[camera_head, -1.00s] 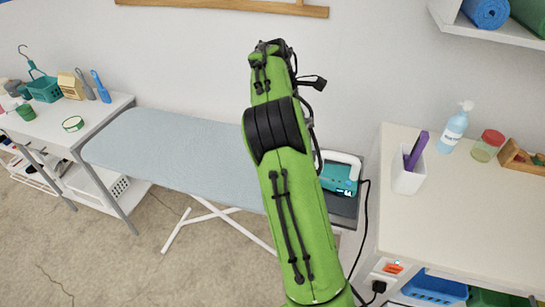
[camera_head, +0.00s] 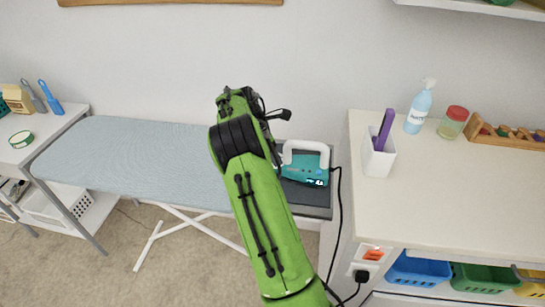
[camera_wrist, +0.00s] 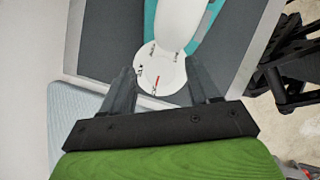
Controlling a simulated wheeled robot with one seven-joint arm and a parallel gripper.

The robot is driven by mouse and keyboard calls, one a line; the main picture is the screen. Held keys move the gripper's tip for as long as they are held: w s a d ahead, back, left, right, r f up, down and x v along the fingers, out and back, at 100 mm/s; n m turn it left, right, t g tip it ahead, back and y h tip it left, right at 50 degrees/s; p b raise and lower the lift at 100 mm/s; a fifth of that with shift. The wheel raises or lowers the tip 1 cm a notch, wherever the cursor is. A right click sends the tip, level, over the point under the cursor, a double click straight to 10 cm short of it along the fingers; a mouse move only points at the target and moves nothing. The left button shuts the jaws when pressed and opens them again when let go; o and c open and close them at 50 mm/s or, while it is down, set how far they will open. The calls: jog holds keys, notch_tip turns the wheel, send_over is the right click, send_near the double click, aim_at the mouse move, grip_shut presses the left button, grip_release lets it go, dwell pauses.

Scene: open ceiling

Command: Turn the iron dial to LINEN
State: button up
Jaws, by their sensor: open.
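The teal iron (camera_head: 305,172) with its white handle rests on the grey end plate of the ironing board, just right of my green arm in the head view. In the wrist view the iron's teal body (camera_wrist: 205,42) runs under the white handle. Its round white dial (camera_wrist: 150,66) shows small dark marks and a red mark near its lower edge. My gripper (camera_wrist: 160,68) is open, with one finger on the left and one on the right of the dial. Whether the fingers touch it is unclear. The arm hides the gripper in the head view. Dial lettering is unreadable.
The light blue ironing board (camera_head: 130,160) extends left. The grey plate (camera_head: 308,197) lies under the iron. A black cord (camera_head: 340,225) runs down its right side. A white counter (camera_head: 450,195) stands right, with a white holder (camera_head: 377,160) and spray bottle (camera_head: 419,108).

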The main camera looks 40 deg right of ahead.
jog(key=shift+f, duration=0.1)
jog(key=c, duration=1)
jog(key=shift+p, duration=0.3)
jog(key=shift+c, duration=0.2)
jog(key=shift+p, duration=0.3)
jog(key=m+p, duration=0.1)
jog(key=p, duration=0.2)
jog(key=shift+r+m+g+p, duration=0.3)
jog(key=shift+r+m+p, duration=0.05)
jog(key=shift+m+p, duration=0.05)
jog(key=m+y+p, duration=0.1)
jog(key=m+p, duration=0.1)
jog(key=p, duration=0.2)
jog(key=shift+d+m+g, duration=0.15)
jog(key=shift+m+g, duration=0.15)
jog(key=shift+g, duration=0.1)
jog(key=m+p, duration=0.1)
jog(key=m, duration=0.1)
jog(key=m+y+p, duration=0.1)
jog(key=shift+w+d+f+m+g+p, duration=0.1)
jog(key=shift+w+f+m+g+p, duration=0.05)
jog(key=shift+f+m+g+p, duration=0.15)
jog(key=shift+m+y, duration=0.6)
jog(key=shift+m, duration=0.6)
jog(key=shift+d+m, duration=0.1)
jog(key=shift+m, duration=0.2)
